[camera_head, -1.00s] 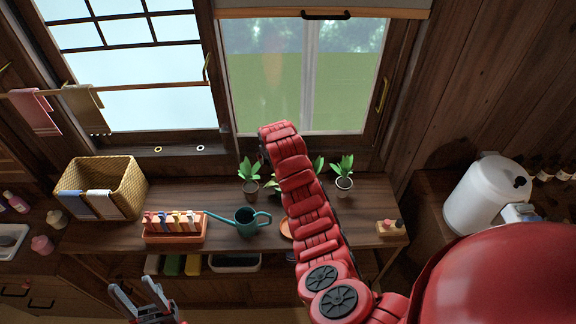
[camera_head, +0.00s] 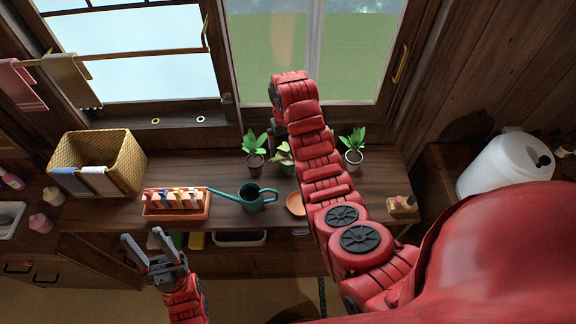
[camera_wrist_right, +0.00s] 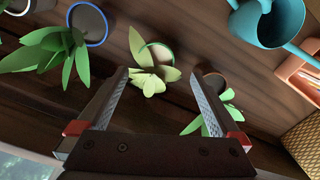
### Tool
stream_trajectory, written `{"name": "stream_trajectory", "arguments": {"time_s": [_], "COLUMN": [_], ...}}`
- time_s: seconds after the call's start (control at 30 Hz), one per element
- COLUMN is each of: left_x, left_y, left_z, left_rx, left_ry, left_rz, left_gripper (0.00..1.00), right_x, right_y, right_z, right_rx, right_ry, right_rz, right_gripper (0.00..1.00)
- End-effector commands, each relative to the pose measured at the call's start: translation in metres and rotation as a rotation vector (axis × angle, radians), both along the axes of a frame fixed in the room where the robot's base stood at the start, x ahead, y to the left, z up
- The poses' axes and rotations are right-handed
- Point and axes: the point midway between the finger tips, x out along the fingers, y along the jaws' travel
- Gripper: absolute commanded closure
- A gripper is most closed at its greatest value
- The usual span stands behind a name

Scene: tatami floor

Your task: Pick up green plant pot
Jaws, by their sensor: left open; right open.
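In the right wrist view, a plant in a pot with a green rim (camera_wrist_right: 166,52) stands in the middle, its pale leaves facing the gripper. In the head view, a pale-leaved plant (camera_head: 283,157) on the wooden counter is partly covered by my right arm; its pot is mostly hidden. My right gripper (camera_wrist_right: 160,74) is open and empty, its fingers on either side of the pale leaves in the picture, apart from the pot. My left gripper (camera_head: 141,237) is open and empty in front of the counter, below the orange tray.
A blue-rimmed pot (camera_wrist_right: 94,25) and a brown pot (camera_wrist_right: 213,80) flank the middle plant. On the counter (camera_head: 225,170) are a teal watering can (camera_head: 252,200), an orange tray (camera_head: 176,213), a wicker basket (camera_head: 115,160) and an orange saucer (camera_head: 295,205). The window stands behind.

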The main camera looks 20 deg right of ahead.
Motion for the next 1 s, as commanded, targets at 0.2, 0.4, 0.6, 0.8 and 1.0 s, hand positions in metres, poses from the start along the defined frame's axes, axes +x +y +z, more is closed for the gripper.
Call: {"name": "stream_trajectory", "arguments": {"time_s": [0.2, 0.4, 0.6, 0.8, 1.0], "left_x": [0.0, 0.0, 0.0, 0.0, 0.0], "left_y": [0.0, 0.0, 0.0, 0.0, 0.0], "left_z": [0.014, 0.022, 0.034, 0.034, 0.034], "left_rx": [0.0, 0.0, 0.0, 0.0, 0.0], "left_ry": [0.0, 0.0, 0.0, 0.0, 0.0], "left_rz": [0.0, 0.0, 0.0, 0.0, 0.0], "left_gripper": [0.5, 0.5, 0.5, 0.5, 0.5], "right_x": [0.001, 0.0, 0.001, 0.002, 0.002], "right_y": [-0.001, -0.002, -0.006, -0.006, -0.006], "right_z": [-0.017, -0.025, -0.041, -0.061, -0.07], "right_rx": [-0.001, 0.001, 0.0, 0.002, 0.0], "right_ry": [-0.002, 0.003, 0.001, 0.0, -0.003], "right_rz": [-0.001, -0.001, -0.003, -0.004, -0.002], "right_gripper": [0.0, 0.0, 0.0, 0.0, 0.0]}}
